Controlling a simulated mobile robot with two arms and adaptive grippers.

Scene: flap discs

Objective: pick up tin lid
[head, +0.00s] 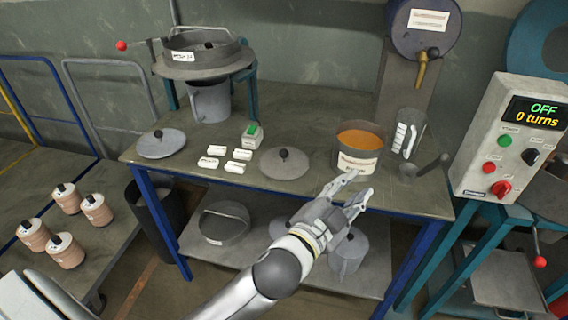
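Two flat round grey lids with dark knobs lie on the workbench; I cannot tell for sure which one is the tin lid. One lid (285,164) lies near the middle front, left of an open tin (357,160) with orange contents and a label. The other lid (161,144) lies at the bench's left end. My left gripper (361,184) is open and empty at the bench's front edge, just in front of the tin and right of the middle lid. My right gripper is not in view.
Several white labelled blocks (240,154) and a green-and-white box (252,136) lie between the lids. A control box (512,140) reads OFF, 0 turns.

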